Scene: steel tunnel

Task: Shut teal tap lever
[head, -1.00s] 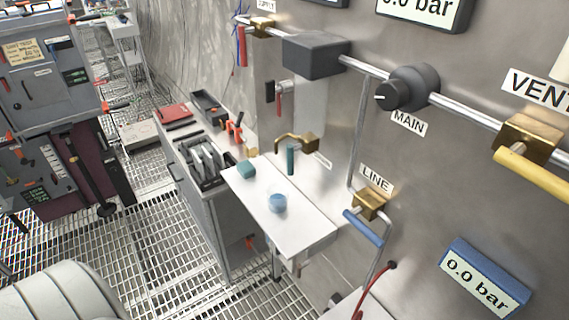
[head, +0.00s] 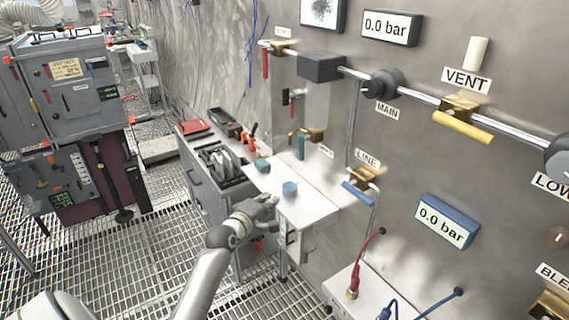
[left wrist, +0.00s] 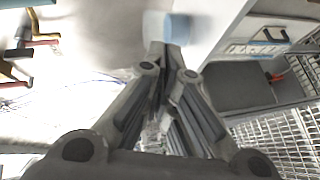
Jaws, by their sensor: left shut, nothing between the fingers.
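The tap (head: 312,135) is a brass body with a curved spout on the steel wall, above a white shelf. Its teal lever (head: 301,148) hangs straight down. My right gripper is not in view.
A blue cup (head: 290,188) and a teal block (head: 262,165) stand on the white shelf (head: 315,207). A blue LINE lever (head: 358,194) sits to the right, and a red lever (head: 291,106) on the wall above. A cabinet with a rack (head: 221,163) stands left of the shelf.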

